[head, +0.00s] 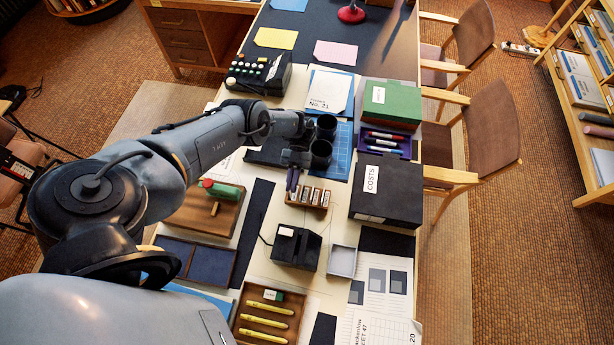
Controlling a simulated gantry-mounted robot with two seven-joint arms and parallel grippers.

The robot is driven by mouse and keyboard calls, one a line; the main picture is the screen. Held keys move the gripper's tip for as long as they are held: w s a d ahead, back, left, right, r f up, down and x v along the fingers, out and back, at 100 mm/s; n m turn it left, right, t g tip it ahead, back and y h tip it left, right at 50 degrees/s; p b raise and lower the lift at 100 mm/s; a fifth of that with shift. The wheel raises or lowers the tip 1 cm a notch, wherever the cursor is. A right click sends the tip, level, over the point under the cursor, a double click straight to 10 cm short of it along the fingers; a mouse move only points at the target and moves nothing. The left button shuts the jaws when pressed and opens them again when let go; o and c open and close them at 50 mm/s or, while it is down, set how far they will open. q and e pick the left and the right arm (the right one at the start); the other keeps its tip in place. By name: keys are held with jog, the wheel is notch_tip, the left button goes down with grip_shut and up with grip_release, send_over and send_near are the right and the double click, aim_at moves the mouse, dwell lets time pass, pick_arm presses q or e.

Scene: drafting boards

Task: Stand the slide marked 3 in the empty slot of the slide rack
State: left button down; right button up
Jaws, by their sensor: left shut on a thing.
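The slide rack (307,204) is a small wooden holder near the middle of the table, with several white-labelled slides standing upright in a row. The marks on the labels are too small to read. My left gripper (292,183) reaches in from the left, fingers pointing down at the rack's left end. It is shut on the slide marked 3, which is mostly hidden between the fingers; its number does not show. I cannot tell whether that slide touches the rack or is inside a slot. My right gripper is not in view.
A black device (296,247) stands just in front of the rack, with a small grey tray (342,262) beside it. A black COSTS box (386,192) is to the right.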

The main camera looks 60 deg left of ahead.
pick_arm(q)
jog(key=shift+s+a+f+b, duration=0.15)
jog(key=shift+f+b, duration=0.25)
jog(key=shift+f, duration=0.05)
jog(key=shift+s+a+f+b, duration=0.1)
jog(key=shift+a+f+b, duration=0.05)
jog(key=shift+f+b, duration=1.25)
jog(key=shift+f, duration=0.05)
jog(key=shift+w, duration=0.15)
jog(key=shift+a, duration=0.1)
jog(key=c, duration=1.2)
grip_release()
jog(key=shift+o, duration=0.2)
